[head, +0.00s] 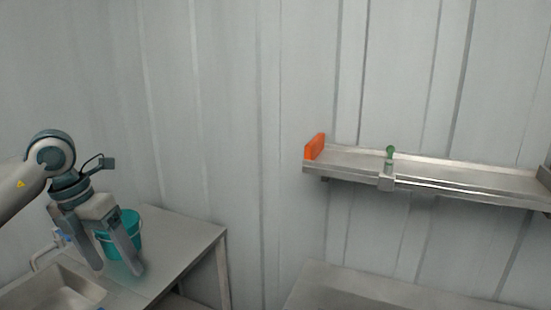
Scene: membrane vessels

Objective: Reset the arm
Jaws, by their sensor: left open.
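My left arm comes in from the left edge, bent downward at the wrist. My left gripper (119,272) is open, its two fingers pointing down and apart, with nothing seen between them. It hangs over the steel table (195,232), in front of a teal bucket (131,222) that its fingers partly hide. I cannot tell whether the fingers touch the bucket. My right gripper is not in view.
A sink basin (62,291) with a faucet (47,250) lies at the lower left. A steel wall shelf (450,178) at right holds an orange block (314,147) and a small green-topped item (389,152). Another steel surface (350,285) stands below it.

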